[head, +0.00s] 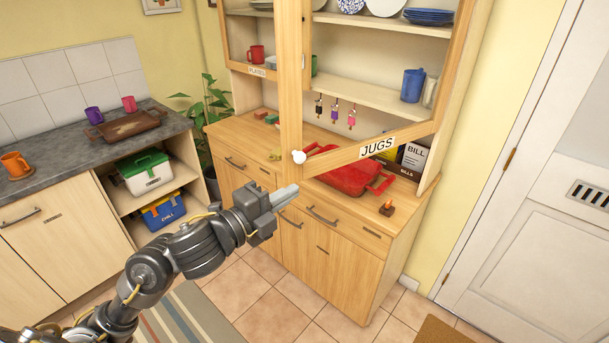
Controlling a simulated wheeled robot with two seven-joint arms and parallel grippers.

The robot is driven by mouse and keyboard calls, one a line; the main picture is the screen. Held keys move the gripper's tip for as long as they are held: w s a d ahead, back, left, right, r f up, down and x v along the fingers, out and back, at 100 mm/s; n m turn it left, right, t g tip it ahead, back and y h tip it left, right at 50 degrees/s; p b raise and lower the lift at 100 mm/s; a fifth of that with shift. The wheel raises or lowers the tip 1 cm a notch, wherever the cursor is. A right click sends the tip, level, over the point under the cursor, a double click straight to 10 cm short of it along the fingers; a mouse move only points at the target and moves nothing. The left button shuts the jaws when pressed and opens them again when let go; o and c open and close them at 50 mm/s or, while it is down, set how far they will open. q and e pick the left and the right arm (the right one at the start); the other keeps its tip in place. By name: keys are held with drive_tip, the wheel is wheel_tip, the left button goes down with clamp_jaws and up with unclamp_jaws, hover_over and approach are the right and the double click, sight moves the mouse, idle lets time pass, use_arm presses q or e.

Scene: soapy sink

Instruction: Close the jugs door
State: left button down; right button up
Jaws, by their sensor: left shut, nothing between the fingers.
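The jugs door (290,100) is a wooden frame with a see-through pane on the dresser's upper cupboard. It stands swung open, its knob side out towards me. Its lower rail carries a "JUGS" label (377,147) and runs back to the cupboard's right side. A white knob (298,157) sits low on the free upright. My left gripper (287,196) is shut and empty, its fingertips just below the door's lower free corner in the picture. I cannot tell whether they touch it. My right gripper is out of view.
A red tray (350,177) and a small brown object (387,208) lie on the dresser's ledge below the door. A blue jug (412,85) stands on a shelf inside. The "PLATES" door (257,71) is on the left. A grey worktop (60,155) lies further left.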

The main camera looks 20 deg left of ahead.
sight(306, 168)
use_arm(q)
drive_tip(key=w+b, duration=0.1)
drive_tip(key=w, duration=0.2)
drive_tip(key=w+d+b, duration=0.1)
drive_tip(key=w, duration=0.2)
drive_tip(key=w+b, duration=0.1)
drive_tip(key=w, duration=0.2)
drive_tip(key=shift+w+d, duration=0.2)
drive_tip(key=shift+w, duration=0.1)
drive_tip(key=shift+w+a, duration=0.15)
drive_tip(key=shift+a, duration=0.4)
drive_tip(key=shift+w+d, duration=0.1)
drive_tip(key=shift+w, duration=0.05)
